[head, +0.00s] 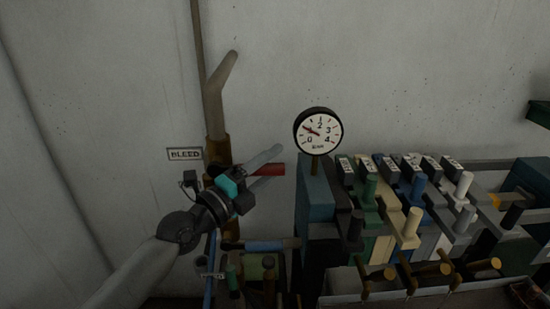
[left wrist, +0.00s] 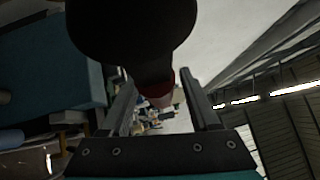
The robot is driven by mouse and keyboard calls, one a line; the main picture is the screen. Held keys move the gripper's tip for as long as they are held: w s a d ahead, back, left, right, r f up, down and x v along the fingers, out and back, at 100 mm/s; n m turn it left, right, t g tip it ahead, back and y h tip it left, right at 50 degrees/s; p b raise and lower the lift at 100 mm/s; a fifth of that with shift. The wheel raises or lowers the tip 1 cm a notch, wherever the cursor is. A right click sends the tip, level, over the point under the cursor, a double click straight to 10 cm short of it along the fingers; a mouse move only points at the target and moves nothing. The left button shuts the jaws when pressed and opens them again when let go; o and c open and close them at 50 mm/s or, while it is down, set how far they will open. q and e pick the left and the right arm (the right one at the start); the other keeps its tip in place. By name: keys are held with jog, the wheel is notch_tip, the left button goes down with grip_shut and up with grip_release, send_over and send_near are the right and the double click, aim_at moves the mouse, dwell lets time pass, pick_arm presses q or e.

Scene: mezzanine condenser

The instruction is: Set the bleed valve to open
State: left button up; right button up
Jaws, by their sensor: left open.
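The bleed valve's red lever (head: 268,170) points right, about level, from the brown vertical pipe (head: 217,150) beside the "BLEED" label (head: 185,154). My left gripper (head: 264,158) is open at the lever, its pale fingers overlapping the lever in the head view. The wrist hides the valve body and the lever's root. In the left wrist view, a red part (left wrist: 160,87) shows between the two spread fingers, below a large dark rounded shape that I cannot identify. I cannot tell whether the fingers touch the lever. My right gripper is not in view.
A round gauge (head: 318,130) stands on a blue block (head: 317,205) just right of the lever, its needle near 1. Further right is a row of coloured blocks with protruding pegs (head: 411,228). Pipes and fittings (head: 255,268) lie below my gripper. The wall above is clear.

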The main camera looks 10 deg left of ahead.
pick_arm(q)
jog(key=shift+w+d+r, duration=0.1)
jog(key=shift+w+d, duration=0.25)
jog(key=shift+w, duration=0.1)
grip_shut()
dwell(0.3)
dwell(0.9)
